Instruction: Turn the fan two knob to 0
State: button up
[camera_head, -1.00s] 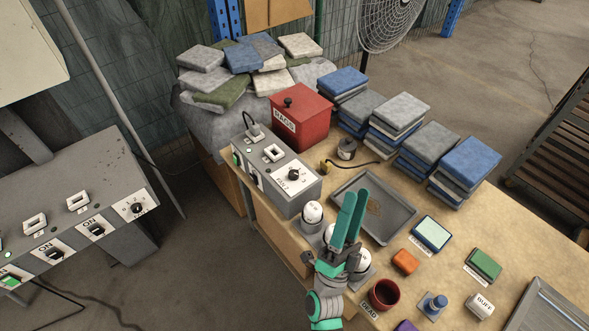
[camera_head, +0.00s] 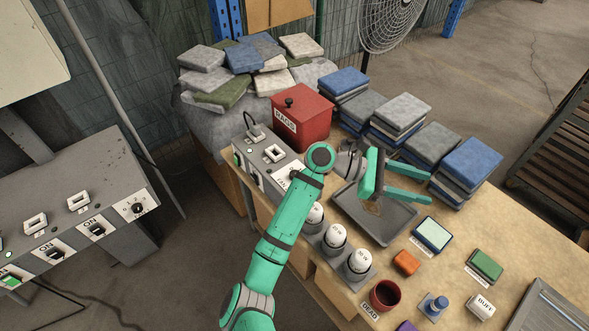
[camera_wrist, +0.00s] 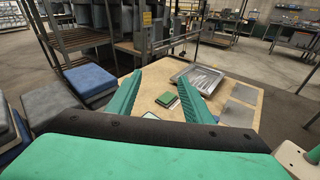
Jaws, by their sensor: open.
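A grey control box (camera_head: 262,180) stands at the left end of the workbench, with a rocker switch (camera_head: 273,153) on top. The edge of a white dial plate (camera_head: 283,177) shows on it, but my arm hides its black knob. A second grey panel (camera_head: 95,177) at the left carries a knob (camera_head: 137,208) on a white dial. The labels are too small to tell which is fan two. My gripper (camera_head: 428,187) is open and empty, to the right of the box, above the tray and pointing right. The wrist view shows its spread fingers (camera_wrist: 160,76) with no knob between them.
A red rags box (camera_head: 303,117) and stacks of folded cloths (camera_head: 432,143) stand behind. A grey tray (camera_head: 375,237) lies below my gripper. White-capped jars (camera_head: 336,235) and a dark red cup (camera_head: 385,295) are near the front edge. A caged fan (camera_head: 388,22) stands behind the bench.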

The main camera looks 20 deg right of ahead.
jog(key=w+a+f+m+t+y, duration=0.25)
jog(key=w+a+y, duration=0.25)
jog(key=w+a, duration=0.3)
jog(key=w+a+f+m+t+y, duration=0.1)
jog(key=w+a+f+t+y, duration=0.35)
jog(key=w, duration=0.45)
jog(key=w+a+r+t+y, duration=0.2)
jog(key=w+a+r+y, duration=0.2)
jog(key=w+a, duration=0.55)
jog(key=shift+m, duration=0.35)
jog(key=f, duration=0.7)
jog(key=s+a+f, duration=0.1)
jog(key=f, duration=0.2)
jog(key=shift+s+a+f, duration=0.1)
jog(key=shift+f, duration=0.25)
jog(key=shift+c, duration=0.3)
jog(key=c, duration=1)
